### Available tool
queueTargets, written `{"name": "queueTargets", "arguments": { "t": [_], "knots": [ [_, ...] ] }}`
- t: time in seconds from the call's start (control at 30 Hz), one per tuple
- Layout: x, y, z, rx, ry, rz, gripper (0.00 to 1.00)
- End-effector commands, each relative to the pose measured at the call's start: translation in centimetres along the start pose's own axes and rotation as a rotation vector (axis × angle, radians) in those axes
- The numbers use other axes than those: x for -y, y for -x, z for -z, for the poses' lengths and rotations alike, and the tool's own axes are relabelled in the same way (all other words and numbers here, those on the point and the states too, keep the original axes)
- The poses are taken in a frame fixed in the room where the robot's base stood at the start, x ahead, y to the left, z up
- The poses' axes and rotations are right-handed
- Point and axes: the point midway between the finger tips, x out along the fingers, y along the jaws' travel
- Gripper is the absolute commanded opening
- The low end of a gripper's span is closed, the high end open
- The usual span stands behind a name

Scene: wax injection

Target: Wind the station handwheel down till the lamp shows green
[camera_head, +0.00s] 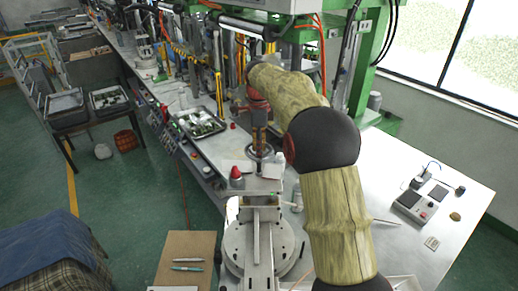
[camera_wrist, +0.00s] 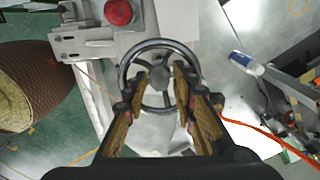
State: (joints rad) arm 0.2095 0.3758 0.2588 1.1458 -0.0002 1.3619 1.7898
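The handwheel is a dark ring with spokes and a hub; its rim (camera_wrist: 152,43) shows in the wrist view, and the wheel (camera_head: 268,155) is small in the head view. My gripper (camera_wrist: 161,71) is open, with its tan-lined fingers either side of the hub and over the wheel. It points down at the wheel in the head view (camera_head: 259,140). I cannot tell whether the fingers touch the rim or spokes. The lamp (camera_head: 236,173) is a red dome beside the wheel; it also shows red in the wrist view (camera_wrist: 118,12).
A metal tray (camera_head: 200,123) with small parts lies behind the wheel on the bench. A small control box (camera_head: 414,205) stands on the bench at right. A white bottle (camera_wrist: 244,62) and an orange cable (camera_wrist: 262,134) are right of the wheel in the wrist view.

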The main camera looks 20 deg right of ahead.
Motion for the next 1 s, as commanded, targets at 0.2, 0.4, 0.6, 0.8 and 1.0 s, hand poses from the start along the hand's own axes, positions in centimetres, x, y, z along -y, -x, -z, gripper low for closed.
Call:
{"name": "queueTargets", "arguments": {
  "t": [0.2,0.4,0.6,0.8,1.0],
  "knots": [
    [0.00,-0.32,-0.01,0.000,0.000,0.001,0.27],
    [0.00,-0.31,0.00,0.000,0.000,0.001,0.21],
    [0.00,-0.29,0.00,0.000,0.001,0.001,0.10],
    [0.01,-0.28,0.00,0.000,0.001,0.001,0.00],
    [0.02,-0.26,0.00,0.000,0.003,0.002,0.00]
  ]
}}
